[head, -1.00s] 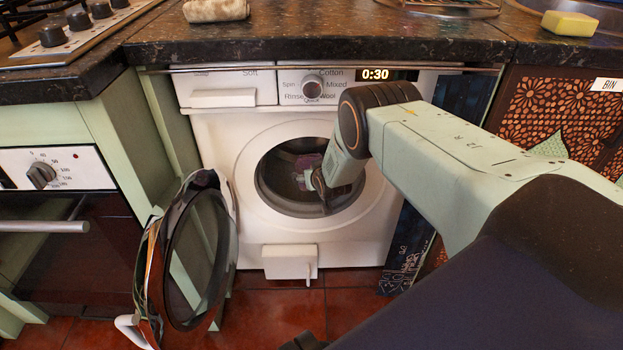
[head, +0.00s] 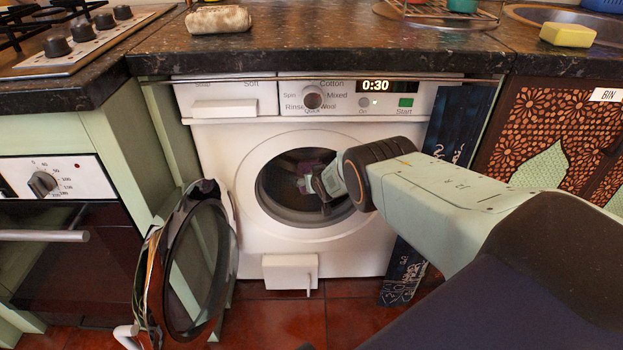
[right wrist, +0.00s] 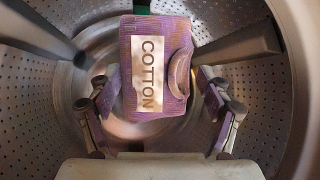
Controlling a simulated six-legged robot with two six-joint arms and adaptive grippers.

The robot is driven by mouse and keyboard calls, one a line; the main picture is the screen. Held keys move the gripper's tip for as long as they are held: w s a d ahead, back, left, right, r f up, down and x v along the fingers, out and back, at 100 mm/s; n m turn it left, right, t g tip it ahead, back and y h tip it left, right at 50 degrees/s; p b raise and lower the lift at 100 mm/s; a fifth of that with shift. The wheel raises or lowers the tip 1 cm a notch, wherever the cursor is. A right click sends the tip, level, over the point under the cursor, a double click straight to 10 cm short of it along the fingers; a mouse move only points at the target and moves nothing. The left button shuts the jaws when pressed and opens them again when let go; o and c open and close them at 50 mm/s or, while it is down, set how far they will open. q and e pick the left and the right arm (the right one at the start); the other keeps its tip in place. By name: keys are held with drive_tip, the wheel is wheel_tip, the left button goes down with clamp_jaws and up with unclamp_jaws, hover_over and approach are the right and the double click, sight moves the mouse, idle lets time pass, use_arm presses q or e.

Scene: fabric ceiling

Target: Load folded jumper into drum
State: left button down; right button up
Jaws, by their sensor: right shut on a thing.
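In the head view my right gripper (head: 324,186) reaches through the door opening of the white washing machine (head: 230,150), and only a little purple of the jumper (head: 314,166) shows. The round door (head: 195,262) stands open to the left. My left gripper is not in view.
The drum has raised paddles (right wrist: 240,45) at its sides. The stone worktop (head: 330,45) overhangs the machine, with a beige roll (head: 218,19) and a yellow sponge (head: 567,35) on it. An oven (head: 75,250) is at left, patterned cupboards (head: 540,120) at right. The control panel shows 0:30.

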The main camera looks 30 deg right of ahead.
drive_tip(key=o, duration=1.2)
drive_tip(key=s+a+r+p, duration=0.1)
drive_tip(key=s+a+p, duration=0.3)
drive_tip(key=s+p, duration=0.2)
drive_tip(key=s+a+r+p, duration=0.2)
drive_tip(key=s+a+p, duration=0.2)
drive_tip(key=s+p, duration=0.3)
drive_tip(key=s+a+r+p, duration=0.2)
drive_tip(key=s+a+p, duration=0.2)
drive_tip(key=s+p, duration=0.3)
drive_tip(key=shift+s+a+p, duration=0.25)
drive_tip(key=shift+a+p, duration=0.05)
drive_tip(key=shift+p, duration=0.7)
